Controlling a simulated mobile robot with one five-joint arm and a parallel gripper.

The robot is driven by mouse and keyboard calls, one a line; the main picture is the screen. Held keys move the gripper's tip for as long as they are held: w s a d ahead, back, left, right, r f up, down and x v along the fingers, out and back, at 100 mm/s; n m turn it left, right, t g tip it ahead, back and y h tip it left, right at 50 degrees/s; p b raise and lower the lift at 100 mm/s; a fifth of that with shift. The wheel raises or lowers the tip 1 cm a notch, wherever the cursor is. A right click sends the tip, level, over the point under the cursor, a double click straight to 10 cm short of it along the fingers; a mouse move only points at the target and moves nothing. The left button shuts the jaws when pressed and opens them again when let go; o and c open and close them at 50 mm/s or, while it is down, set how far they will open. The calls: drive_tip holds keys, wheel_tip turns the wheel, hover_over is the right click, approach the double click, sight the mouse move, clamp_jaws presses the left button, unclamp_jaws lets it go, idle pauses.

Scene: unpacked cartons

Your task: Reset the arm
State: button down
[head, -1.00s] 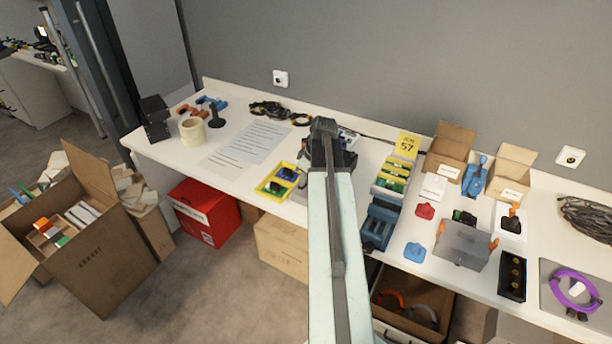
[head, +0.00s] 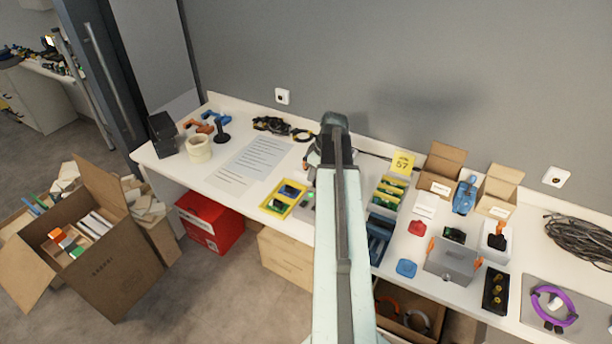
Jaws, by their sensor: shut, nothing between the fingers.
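My arm (head: 340,240) rises from the bottom centre of the head view, in front of the workbench. Its upper joint (head: 334,122) stands against the grey wall, above the back edge of the bench. My gripper cannot be made out; the arm hides what is behind it. A dark and grey shape shows just left of the arm near the bench top, and I cannot tell what it is.
The white bench (head: 222,188) holds a yellow tray (head: 266,208), a blue tool (head: 465,195), a grey box (head: 449,262) and small cartons (head: 447,163). An open carton (head: 110,272) and a red box (head: 208,225) stand on the floor at left.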

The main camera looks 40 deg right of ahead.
drive_tip(key=shift+s+d+r+p, duration=0.15)
drive_tip(key=shift+d+r+p, duration=0.05)
drive_tip(key=shift+r, duration=0.3)
drive_tip(key=shift+s+d+r+p, duration=0.1)
drive_tip(key=shift+d+r+p, duration=0.05)
drive_tip(key=shift+r, duration=0.35)
